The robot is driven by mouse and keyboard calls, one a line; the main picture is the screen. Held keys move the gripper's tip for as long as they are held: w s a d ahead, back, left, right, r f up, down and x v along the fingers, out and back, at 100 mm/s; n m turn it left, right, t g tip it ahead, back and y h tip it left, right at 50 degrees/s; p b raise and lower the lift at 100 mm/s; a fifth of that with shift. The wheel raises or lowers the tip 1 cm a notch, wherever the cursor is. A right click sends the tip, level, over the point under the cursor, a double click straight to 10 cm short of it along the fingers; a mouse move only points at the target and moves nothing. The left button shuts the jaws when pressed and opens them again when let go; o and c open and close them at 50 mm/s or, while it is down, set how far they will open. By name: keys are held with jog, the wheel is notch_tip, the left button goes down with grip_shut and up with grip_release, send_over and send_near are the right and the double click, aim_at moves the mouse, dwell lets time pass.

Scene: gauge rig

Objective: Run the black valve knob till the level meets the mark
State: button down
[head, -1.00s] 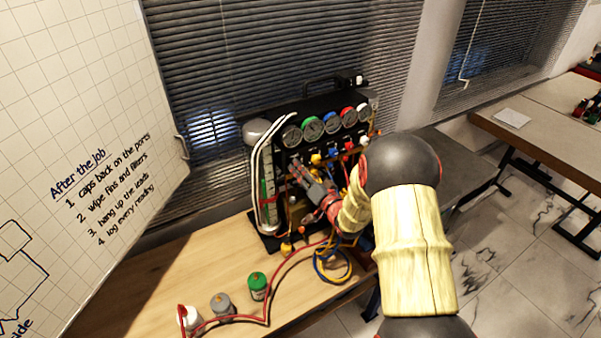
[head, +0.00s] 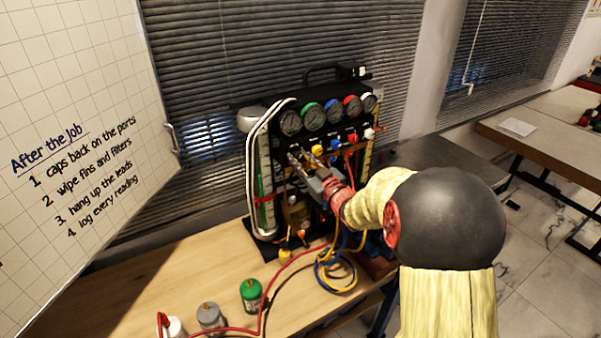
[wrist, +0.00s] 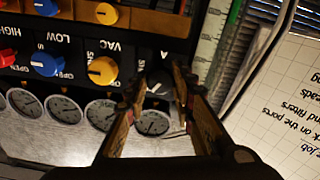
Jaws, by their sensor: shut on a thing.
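My gripper (head: 299,160) reaches to the left end of the knob row on the gauge rig (head: 345,103). In the wrist view, which is upside down, the two fingers of my gripper (wrist: 160,92) stand on either side of the black valve knob (wrist: 158,83) and are shut on it. In the head view my fingers mostly hide this knob. The sight tube (head: 265,165) stands at the rig's left side, with green in its lower part and a red mark (head: 265,199) across it. The exact gap between level and mark is too small to tell. The tube also shows in the wrist view (wrist: 207,45).
Yellow (head: 317,149), blue and red knobs sit right of my gripper, below several round gauges (head: 313,117). Red, yellow and blue hoses (head: 335,275) loop in front. A green canister (head: 251,294) and a grey one (head: 210,317) stand on the wooden bench (head: 150,300).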

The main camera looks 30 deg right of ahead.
jog(key=n+b, duration=0.2)
jog(key=b, duration=0.1)
jog(key=n+b, duration=0.2)
jog(key=shift+f, duration=0.25)
jog(key=n+b, duration=0.2)
jog(key=b, duration=0.1)
jog(key=shift+r, duration=0.1)
jog(key=shift+n, duration=0.3)
jog(key=c, duration=1.6)
grip_release()
jog(key=shift+r, duration=0.1)
jog(key=shift+o, duration=0.6)
jog(key=s, duration=1.2)
jog(key=shift+d, duration=0.15)
